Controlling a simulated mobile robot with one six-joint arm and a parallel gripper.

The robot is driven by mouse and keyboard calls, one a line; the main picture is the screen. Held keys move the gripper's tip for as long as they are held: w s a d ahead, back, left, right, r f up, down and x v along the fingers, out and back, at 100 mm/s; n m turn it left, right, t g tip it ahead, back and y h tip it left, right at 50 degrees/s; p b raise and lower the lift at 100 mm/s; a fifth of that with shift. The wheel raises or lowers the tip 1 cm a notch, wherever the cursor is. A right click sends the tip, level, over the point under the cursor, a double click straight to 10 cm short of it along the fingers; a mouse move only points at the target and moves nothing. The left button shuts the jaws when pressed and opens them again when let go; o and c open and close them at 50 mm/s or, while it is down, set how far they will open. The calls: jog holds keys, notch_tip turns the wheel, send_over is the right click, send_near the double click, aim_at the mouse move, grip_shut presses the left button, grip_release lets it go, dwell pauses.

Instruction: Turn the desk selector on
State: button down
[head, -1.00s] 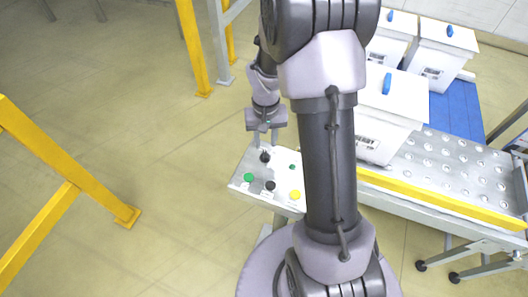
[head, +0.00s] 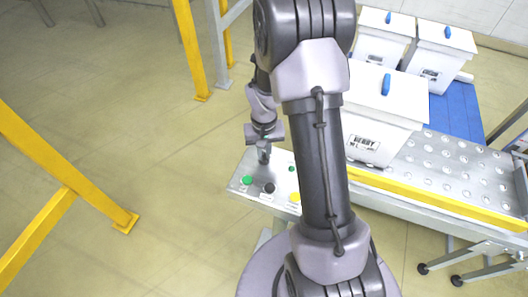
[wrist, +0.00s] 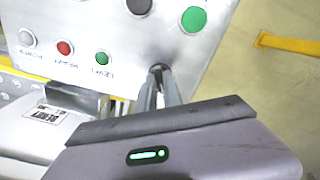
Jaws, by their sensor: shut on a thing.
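The desk panel (head: 279,162) is a light grey tilted plate with buttons. The selector (wrist: 157,69) is a small black knob near the panel edge in the wrist view. My gripper (wrist: 160,80) has its two fingers shut on the selector's sides. In the head view my gripper (head: 264,158) points down onto the panel and hides the selector. Which way the selector is turned cannot be told.
A large green button (head: 247,180), a black control (head: 269,188) and a yellow button (head: 295,197) sit near the selector. Yellow posts (head: 188,50) stand on the floor.

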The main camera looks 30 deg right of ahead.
aim_at(264, 155)
jog(key=m+b, duration=0.3)
jog(key=m, duration=0.2)
jog(key=shift+f+m, duration=0.1)
jog(key=shift+m, duration=0.3)
jog(key=m+b, duration=0.3)
jog(key=m, duration=0.3)
dwell(0.7)
jog(key=c, duration=1.5)
grip_release()
jog(key=shift+r, duration=0.2)
notch_tip(264, 155, up, 17)
jog(key=p, duration=0.5)
jog(key=shift+r+p, duration=0.15)
jog(key=shift+p, duration=0.2)
